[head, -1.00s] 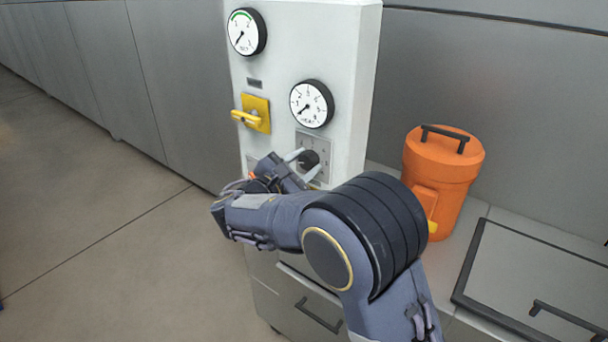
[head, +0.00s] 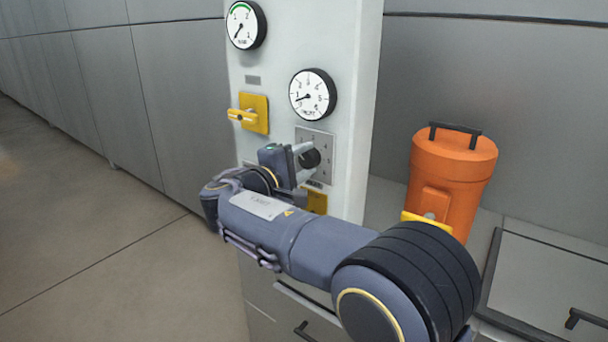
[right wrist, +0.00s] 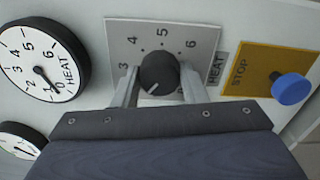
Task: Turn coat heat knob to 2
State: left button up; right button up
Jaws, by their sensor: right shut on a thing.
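The black heat knob (head: 312,157) sits on a grey numbered plate (head: 325,143) on the white panel. My right gripper (head: 303,161) is shut on the knob, one finger on either side. In the right wrist view the knob (right wrist: 159,70) lies between the fingers (right wrist: 158,84), and its white mark points to the lower left, past the 3. The fingers and gripper body hide the lower numbers, so I cannot read the exact setting. The HEAT gauge (head: 312,95) above has its needle near 1. My left gripper is not in view.
A yellow STOP plate with a blue button (right wrist: 291,89) is close to the knob. A yellow switch (head: 249,114) and another gauge (head: 246,25) are higher on the panel. An orange canister (head: 450,180) stands right of the panel.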

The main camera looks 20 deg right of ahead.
jog(key=shift+f+m+b, duration=0.1)
jog(key=shift+m+b, duration=0.6)
jog(key=shift+m, duration=0.2)
jog(key=o, duration=1)
jog(key=shift+c, duration=0.2)
jog(key=v, duration=0.8)
